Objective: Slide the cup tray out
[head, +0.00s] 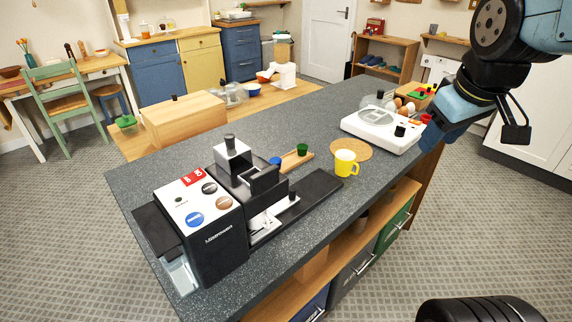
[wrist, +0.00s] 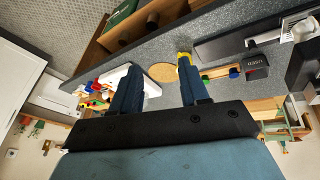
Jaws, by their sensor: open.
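A black and white coffee machine (head: 205,215) stands at the near left end of the grey counter. A silver tray (head: 270,217) sits low at its right side, with a small black knob (head: 292,196) at its outer end. I take this as the cup tray; how far it sits in the machine I cannot tell. The tray also shows at the upper right of the wrist view (wrist: 302,30). My gripper (wrist: 160,85) is open and empty, pointing toward the counter. In the head view its blue fingers (head: 433,134) are at the counter's far right end, well away from the tray.
A black flat slab (head: 318,192) lies beside the machine. A yellow cup (head: 345,163) stands by a round cork mat (head: 352,148). A white turntable-like device (head: 382,130) is near my gripper.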

